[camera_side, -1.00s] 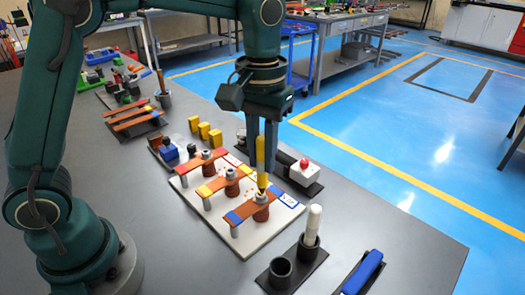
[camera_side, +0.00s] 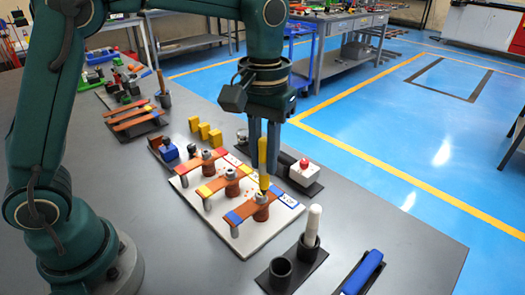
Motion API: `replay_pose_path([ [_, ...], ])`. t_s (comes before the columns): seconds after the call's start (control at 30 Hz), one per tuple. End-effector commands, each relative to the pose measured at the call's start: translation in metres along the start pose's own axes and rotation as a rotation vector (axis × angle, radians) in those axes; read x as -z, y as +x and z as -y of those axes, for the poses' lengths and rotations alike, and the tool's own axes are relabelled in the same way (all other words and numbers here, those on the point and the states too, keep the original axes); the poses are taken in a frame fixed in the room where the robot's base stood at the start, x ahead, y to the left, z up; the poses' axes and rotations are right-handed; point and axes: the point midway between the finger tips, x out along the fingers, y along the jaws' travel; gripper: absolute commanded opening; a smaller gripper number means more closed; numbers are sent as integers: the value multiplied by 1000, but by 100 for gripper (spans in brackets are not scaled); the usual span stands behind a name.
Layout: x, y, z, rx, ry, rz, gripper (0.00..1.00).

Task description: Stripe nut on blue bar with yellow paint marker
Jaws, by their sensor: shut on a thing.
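My gripper (camera_side: 263,150) is shut on a yellow paint marker (camera_side: 262,152), held upright with its tip down. The tip is over the nut (camera_side: 261,197) on the blue-marked copper bar (camera_side: 238,215), the nearest bar on the white board (camera_side: 238,245). I cannot tell whether the tip touches the nut. The nut is small and partly hidden by the marker, so any stripe on it cannot be made out. The yellow-marked bar (camera_side: 215,186) and red-marked bar (camera_side: 190,161) lie farther back on the same board, each with its own nut.
A black holder with two cups (camera_side: 281,267) stands in front of the board, with a white marker (camera_side: 313,222) in one cup. A blue-handled tool (camera_side: 363,272) lies to its right. A box with a red button (camera_side: 304,170) stands right of my gripper. Yellow blocks (camera_side: 204,131) stand behind.

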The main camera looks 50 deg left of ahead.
Motion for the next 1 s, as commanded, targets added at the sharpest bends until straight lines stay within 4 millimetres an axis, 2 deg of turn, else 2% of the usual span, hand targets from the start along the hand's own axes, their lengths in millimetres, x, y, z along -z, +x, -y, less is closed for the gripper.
replay_pose_path([
  [0.17, 0, -3, 0, -1, 0, -2, 0],
  [1.0, 1, -51, 0, -1, 0, -2, 0],
])
